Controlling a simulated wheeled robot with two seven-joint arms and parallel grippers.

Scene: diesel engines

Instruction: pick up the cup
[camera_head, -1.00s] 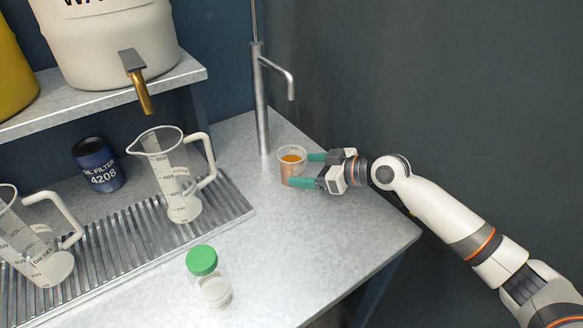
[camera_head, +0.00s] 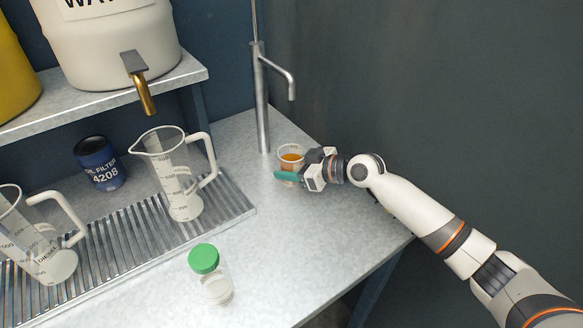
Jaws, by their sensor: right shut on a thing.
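The cup (camera_head: 291,153) is small and clear, with an orange liquid inside. It stands upright on the metal counter, right of the tap's base. My right gripper (camera_head: 289,174) reaches in from the right and is shut on the cup. One green finger shows across the cup's near side; the other finger is hidden behind it. My left gripper is not in view.
A tall metal tap (camera_head: 262,100) stands just left of the cup. A measuring jug (camera_head: 178,180) and another jug (camera_head: 38,245) stand on the ribbed drain tray (camera_head: 235,208). A green-capped jar (camera_head: 212,275) stands in front. An oil filter (camera_head: 99,163) is behind. The counter's right front is clear.

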